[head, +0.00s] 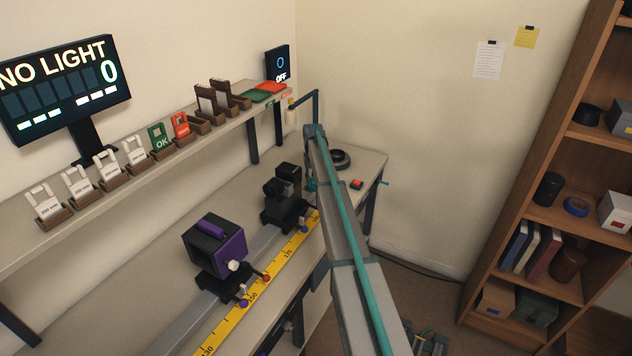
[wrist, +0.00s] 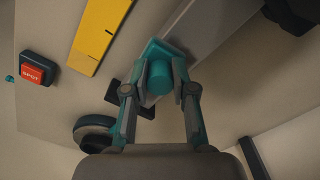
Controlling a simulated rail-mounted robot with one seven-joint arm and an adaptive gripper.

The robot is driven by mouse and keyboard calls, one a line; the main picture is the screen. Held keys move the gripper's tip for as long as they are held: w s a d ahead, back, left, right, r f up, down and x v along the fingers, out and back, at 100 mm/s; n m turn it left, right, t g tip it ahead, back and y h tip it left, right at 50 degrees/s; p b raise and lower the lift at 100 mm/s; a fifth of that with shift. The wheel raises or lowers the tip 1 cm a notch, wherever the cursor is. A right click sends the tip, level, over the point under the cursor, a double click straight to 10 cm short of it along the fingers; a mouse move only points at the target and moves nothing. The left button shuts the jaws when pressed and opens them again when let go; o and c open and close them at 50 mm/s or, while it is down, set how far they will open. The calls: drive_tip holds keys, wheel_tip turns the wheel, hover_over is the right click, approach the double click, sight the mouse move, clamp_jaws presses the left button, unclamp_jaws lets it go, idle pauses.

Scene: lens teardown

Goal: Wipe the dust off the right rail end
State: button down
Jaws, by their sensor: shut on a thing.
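In the wrist view my gripper (wrist: 158,88) is shut on a teal wiping block (wrist: 160,75) with a round handle. The block lies at the end of the grey rail (wrist: 222,28), seemingly against its top; exact contact is hard to tell. In the head view the rail (head: 185,325) runs up the bench towards the right end, where my arm comes down. My arm hides most of that rail end. I cannot make out any dust in either view.
A purple box (head: 232,243) and a black unit (head: 284,187) stand on rail carriages beside the yellow scale (head: 263,292). A red SPOT button (wrist: 33,70) and a dark round object (wrist: 95,130) are near the rail end. A shelf of cards (head: 107,167) runs behind.

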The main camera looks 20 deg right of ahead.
drive_tip(key=shift+w+a, duration=0.15)
drive_tip(key=shift+w, duration=0.45)
drive_tip(key=shift+w+a, duration=0.95)
drive_tip(key=shift+w, duration=0.2)
drive_tip(key=r, duration=0.3)
drive_tip(key=shift+w+a+r+p, duration=0.15)
drive_tip(key=shift+w+a+p, duration=0.05)
drive_tip(key=shift+a+p, duration=0.1)
drive_tip(key=shift+r+p, duration=0.65)
drive_tip(key=shift+r, duration=1.75)
drive_tip(key=shift+a, duration=0.2)
